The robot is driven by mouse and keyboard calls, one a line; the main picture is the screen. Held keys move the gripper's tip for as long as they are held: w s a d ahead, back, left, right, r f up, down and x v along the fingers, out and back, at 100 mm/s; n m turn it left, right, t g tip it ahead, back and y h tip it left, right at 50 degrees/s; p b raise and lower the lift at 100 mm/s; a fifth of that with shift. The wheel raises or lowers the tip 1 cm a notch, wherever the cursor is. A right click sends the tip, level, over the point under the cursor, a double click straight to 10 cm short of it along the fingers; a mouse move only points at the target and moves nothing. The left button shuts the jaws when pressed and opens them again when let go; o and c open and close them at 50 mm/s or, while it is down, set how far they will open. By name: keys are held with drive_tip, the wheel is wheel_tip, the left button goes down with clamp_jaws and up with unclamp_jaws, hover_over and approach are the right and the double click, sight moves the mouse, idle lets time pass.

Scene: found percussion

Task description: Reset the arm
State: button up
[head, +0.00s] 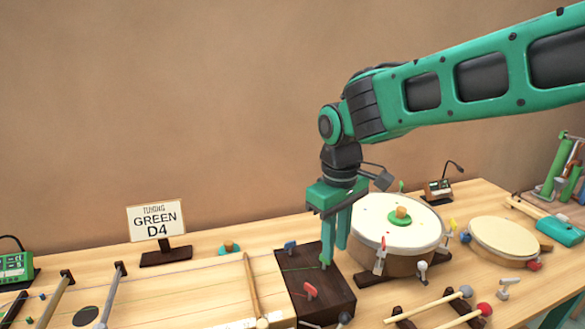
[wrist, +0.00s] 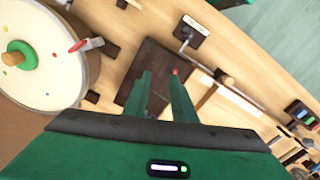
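My gripper (head: 334,254) points down over the dark wooden block (head: 330,301) at the end of the stringed board. In the wrist view my gripper (wrist: 161,82) shows its two green fingers apart, with bare dark wood seen between them and nothing held. The block carries a blue peg (head: 290,246) and a red peg (head: 310,290). A green peg shape shows by the fingertips in the head view, and I cannot tell whether they touch it. My arm reaches in from the upper right.
A large drum (head: 380,215) with coloured pegs stands close right of my gripper. A smaller drum (head: 503,237) is farther right. Mallets (head: 440,302) lie in front. A sign reading "GREEN D4" (head: 156,222) stands at the left.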

drive_tip(key=s+d+m, duration=0.4)
drive_tip(key=d, duration=0.7)
drive_tip(key=s+d+m, duration=0.3)
drive_tip(key=d, duration=0.7)
drive_tip(key=s+d+f+m, duration=0.1)
drive_tip(key=s+d+m, duration=0.2)
drive_tip(key=s+d, duration=0.2)
drive_tip(key=s+d+f+m, duration=0.2)
drive_tip(key=s+d+m, duration=0.2)
drive_tip(key=s, duration=0.5)
drive_tip(key=shift+s+d+f, duration=0.25)
drive_tip(key=shift+s+d, duration=0.05)
drive_tip(key=shift+d, duration=0.1)
